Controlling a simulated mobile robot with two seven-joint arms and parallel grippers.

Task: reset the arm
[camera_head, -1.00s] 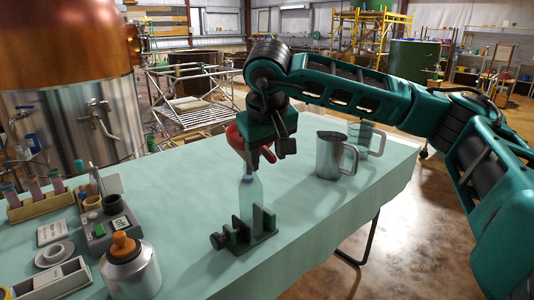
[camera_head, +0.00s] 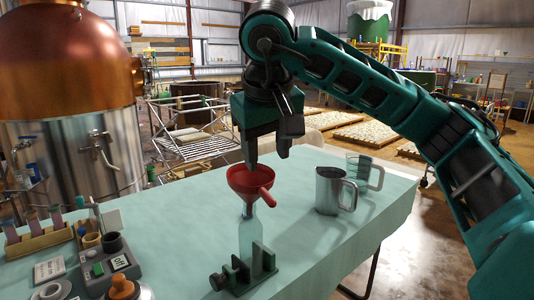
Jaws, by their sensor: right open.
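My right arm comes in from the right. My right gripper (camera_head: 268,157) is open and empty, with its fingers pointing down just above the red funnel (camera_head: 246,182). The funnel sits upright in the mouth of a clear bottle (camera_head: 249,228), its handle pointing right. The bottle stands in a dark green holder (camera_head: 245,270) on the table. One fingertip looks close to the funnel's rim; I cannot tell whether it touches. My left gripper is not in view.
A metal pitcher (camera_head: 331,190) and a clear jug (camera_head: 366,172) stand to the right on the pale green table (camera_head: 185,245). At the left are a tube rack (camera_head: 38,240), a small grey device (camera_head: 108,262) and an orange-capped bottle (camera_head: 122,288). A copper still (camera_head: 65,60) stands behind.

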